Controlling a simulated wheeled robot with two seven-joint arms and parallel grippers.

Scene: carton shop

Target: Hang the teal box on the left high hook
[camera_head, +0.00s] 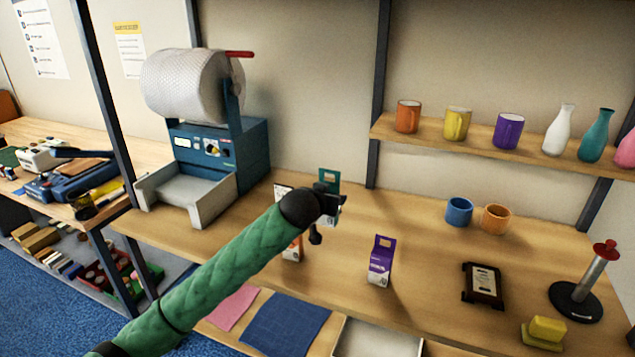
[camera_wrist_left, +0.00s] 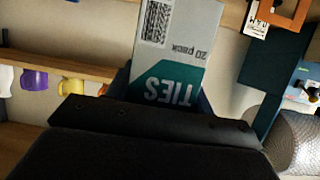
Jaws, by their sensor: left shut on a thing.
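The teal box (camera_head: 329,179) shows beside my left gripper (camera_head: 328,204) in the head view, raised over the workbench and partly hidden by the gripper. The left wrist view shows its white and teal face (camera_wrist_left: 182,55), with a barcode and the upside-down word "TIES". My left gripper is shut on this box. I cannot make out any hook in either view. My right gripper is in neither view.
A purple box (camera_head: 380,262) stands on the workbench (camera_head: 425,235); an orange box (camera_head: 293,249) is partly behind my left arm. A bubble-wrap machine (camera_head: 217,150) stands at the left. Mugs and vases line a shelf (camera_head: 450,142) at the right.

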